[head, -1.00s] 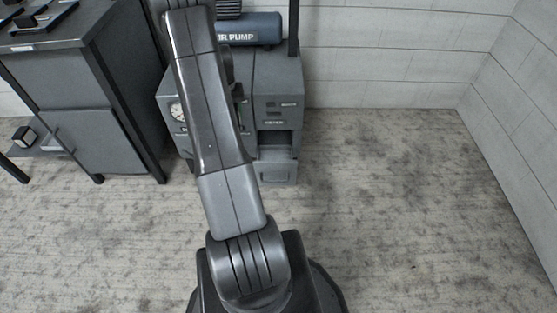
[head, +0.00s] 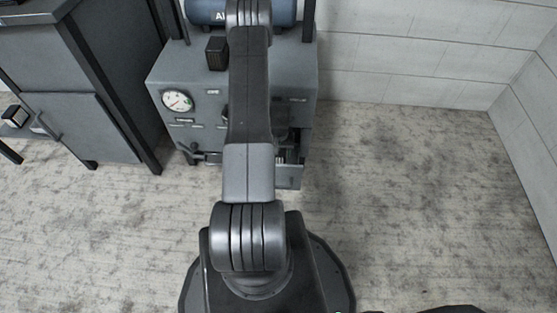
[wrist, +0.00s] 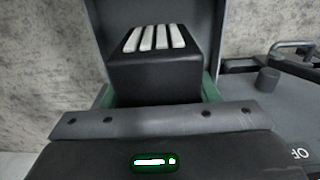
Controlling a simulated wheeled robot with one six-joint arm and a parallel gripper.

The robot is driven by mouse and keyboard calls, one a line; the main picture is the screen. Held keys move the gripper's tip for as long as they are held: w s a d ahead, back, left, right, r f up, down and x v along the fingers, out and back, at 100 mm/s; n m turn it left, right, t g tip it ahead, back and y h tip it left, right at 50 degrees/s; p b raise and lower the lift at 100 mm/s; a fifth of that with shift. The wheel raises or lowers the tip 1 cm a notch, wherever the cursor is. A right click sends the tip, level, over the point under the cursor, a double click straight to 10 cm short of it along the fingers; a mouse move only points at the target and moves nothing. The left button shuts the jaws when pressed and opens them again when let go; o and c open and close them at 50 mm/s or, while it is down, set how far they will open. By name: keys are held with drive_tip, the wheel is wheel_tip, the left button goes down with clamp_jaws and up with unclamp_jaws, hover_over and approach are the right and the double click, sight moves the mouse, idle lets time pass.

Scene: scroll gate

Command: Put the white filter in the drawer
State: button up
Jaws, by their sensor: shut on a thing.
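The white filter (wrist: 155,72) shows in the wrist view as a dark block with several white ribs on its top face. My gripper (wrist: 157,96) is shut on it, with green strips at both sides of the block. The drawer (head: 288,178) stands open at the lower right of the grey machine in the head view. In the wrist view, grey drawer walls (wrist: 218,35) appear to flank the filter. White ribs show faintly at the drawer opening in the head view. My arm hides most of the gripper there. I cannot tell whether the filter touches the drawer floor.
The grey machine (head: 180,75) has a gauge (head: 177,101) on its front and a blue air pump (head: 205,10) on top. A dark cabinet (head: 90,125) stands to the left. The floor to the right of the machine is clear up to the white wall (head: 400,70).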

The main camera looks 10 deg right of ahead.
drive_tip(key=shift+f+b, duration=0.5)
drive_tip(key=shift+f, duration=1.65)
drive_tip(key=shift+f, duration=0.25)
drive_tip(key=o, duration=1)
drive_tip(key=shift+r, duration=0.1)
drive_tip(key=shift+o, duration=0.2)
wheel_tip(320, 180, up, 12)
drive_tip(key=p, duration=0.3)
drive_tip(key=shift+r, duration=0.15)
